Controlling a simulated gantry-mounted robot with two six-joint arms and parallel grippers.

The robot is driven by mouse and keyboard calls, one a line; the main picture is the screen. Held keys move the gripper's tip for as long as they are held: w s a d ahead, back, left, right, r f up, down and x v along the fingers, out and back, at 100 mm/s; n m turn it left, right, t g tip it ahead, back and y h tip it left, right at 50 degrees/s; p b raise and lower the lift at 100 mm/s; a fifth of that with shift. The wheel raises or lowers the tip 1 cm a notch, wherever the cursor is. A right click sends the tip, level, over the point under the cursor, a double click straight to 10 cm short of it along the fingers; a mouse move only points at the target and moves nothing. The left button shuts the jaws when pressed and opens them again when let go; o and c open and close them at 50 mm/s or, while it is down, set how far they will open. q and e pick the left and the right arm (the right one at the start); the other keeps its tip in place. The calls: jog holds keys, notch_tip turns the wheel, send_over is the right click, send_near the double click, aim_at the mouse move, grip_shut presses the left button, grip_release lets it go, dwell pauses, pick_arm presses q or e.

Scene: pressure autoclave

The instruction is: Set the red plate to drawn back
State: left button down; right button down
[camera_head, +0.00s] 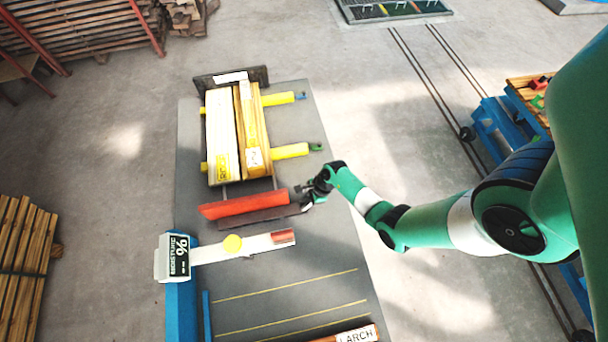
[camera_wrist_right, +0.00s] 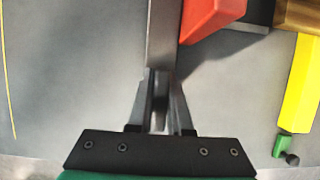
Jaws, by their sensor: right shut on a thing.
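The red plate (camera_head: 243,204) lies across the grey table, in front of a stack of light boards (camera_head: 222,135), with a visible gap between them and thin rods running across it. A dark bar (camera_head: 265,218) runs along the plate's near side. My right gripper (camera_head: 308,198) is at the plate's right end. In the right wrist view its fingers (camera_wrist_right: 160,115) are shut on a grey bar (camera_wrist_right: 163,35), and the red plate (camera_wrist_right: 208,18) shows just right of that bar. My left gripper is not in view.
Two yellow clamps (camera_head: 290,151) with green and blue ends stick out right of the boards. A moisture gauge (camera_head: 178,257) with a long pale arm lies nearer. A larch-labelled board (camera_head: 355,335) is at the front edge. Bare table with yellow lines lies between.

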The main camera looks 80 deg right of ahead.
jog(key=c, duration=1.3)
grip_release()
jog(key=shift+a, duration=0.1)
jog(key=o, duration=0.5)
jog(key=shift+s+a, duration=0.1)
jog(key=shift+a, duration=0.1)
jog(key=shift+c, duration=0.2)
jog(key=shift+d, duration=0.1)
jog(key=shift+r, duration=0.25)
jog(key=p+v, duration=0.4)
jog(key=v, duration=0.6)
jog(key=shift+d, duration=0.1)
jog(key=shift+s+r, duration=0.25)
jog(key=shift+r, duration=0.25)
jog(key=shift+d, duration=0.1)
